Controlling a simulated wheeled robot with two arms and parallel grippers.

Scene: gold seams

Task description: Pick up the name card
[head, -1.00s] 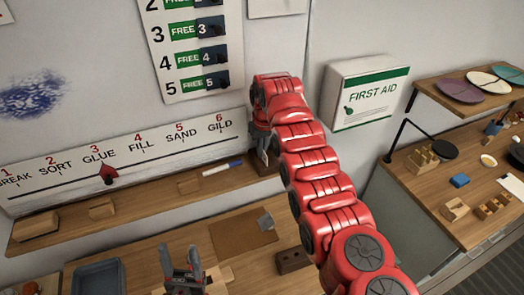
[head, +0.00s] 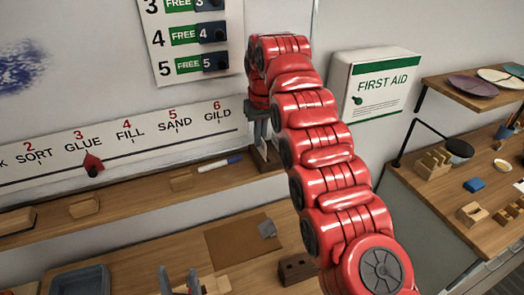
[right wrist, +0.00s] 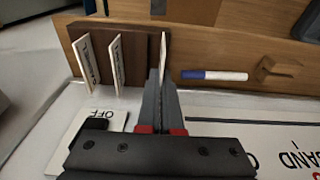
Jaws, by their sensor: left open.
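Several white cards stand on edge in a dark wooden holder (right wrist: 132,45); two with dark lettering are at the left. The name card (right wrist: 165,48) is seen nearly edge-on at the holder's right. My right gripper (right wrist: 161,80) has its fingers close together on both sides of this card and appears shut on it; the fingers hide its near part. In the head view my right gripper (head: 261,138) points down at the holder (head: 267,160) at the shelf's right end.
A blue-and-white marker (head: 220,164) and wooden blocks (head: 83,207) lie on the shelf. Below are a brown mat (head: 238,238), a dark block (head: 296,268) and a grey tray (head: 80,280). The wall with a lettered strip (head: 120,140) stands close behind the shelf.

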